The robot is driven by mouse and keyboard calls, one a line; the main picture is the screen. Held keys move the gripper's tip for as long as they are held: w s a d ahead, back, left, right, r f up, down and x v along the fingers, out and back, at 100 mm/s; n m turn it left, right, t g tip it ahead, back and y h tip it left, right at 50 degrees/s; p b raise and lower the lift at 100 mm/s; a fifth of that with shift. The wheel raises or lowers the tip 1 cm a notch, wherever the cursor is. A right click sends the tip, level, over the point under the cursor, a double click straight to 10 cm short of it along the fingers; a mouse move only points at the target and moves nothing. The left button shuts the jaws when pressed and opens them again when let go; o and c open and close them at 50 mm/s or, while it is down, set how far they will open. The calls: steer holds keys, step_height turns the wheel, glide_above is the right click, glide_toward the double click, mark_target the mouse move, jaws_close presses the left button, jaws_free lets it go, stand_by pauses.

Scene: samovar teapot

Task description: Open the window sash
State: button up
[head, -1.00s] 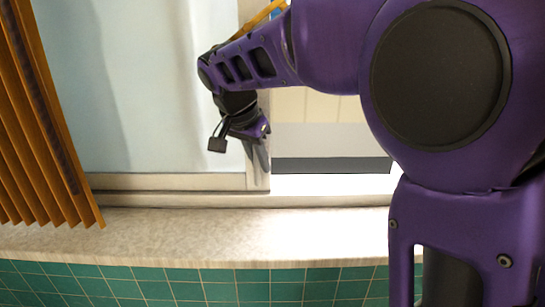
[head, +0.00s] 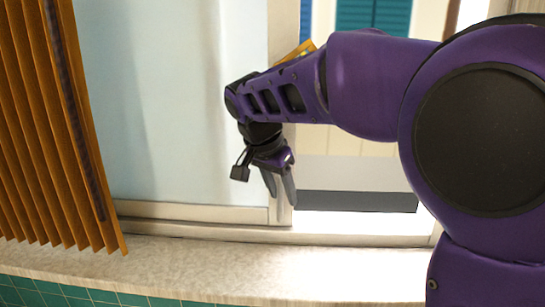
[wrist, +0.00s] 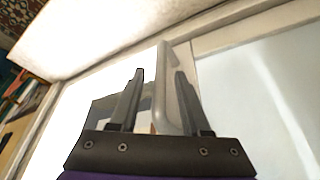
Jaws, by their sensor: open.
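The window sash (head: 180,110) is a pale frosted pane in a cream frame, filling the left of the opening in the head view; its glass is at right in the wrist view (wrist: 255,110). To the right of its edge is a gap showing the outside. My gripper (head: 281,196) hangs at the sash's right edge, fingers pointing down. In the wrist view my gripper (wrist: 160,76) is open, with a grey upright bar, seemingly the sash handle (wrist: 166,90), between its fingers. I cannot tell whether either finger touches it. My arm hides the upper part of the sash edge.
Orange slatted blinds (head: 50,130) hang at the left. A speckled sill (head: 220,268) runs below the window, above green tiles (head: 75,296). Outside are a pale wall and a teal shutter (head: 372,16).

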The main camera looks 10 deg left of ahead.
steer(key=p+v, duration=0.2)
steer(key=v, duration=1.3)
steer(key=shift+s+r+p, duration=0.25)
steer(key=shift+r+p, duration=0.05)
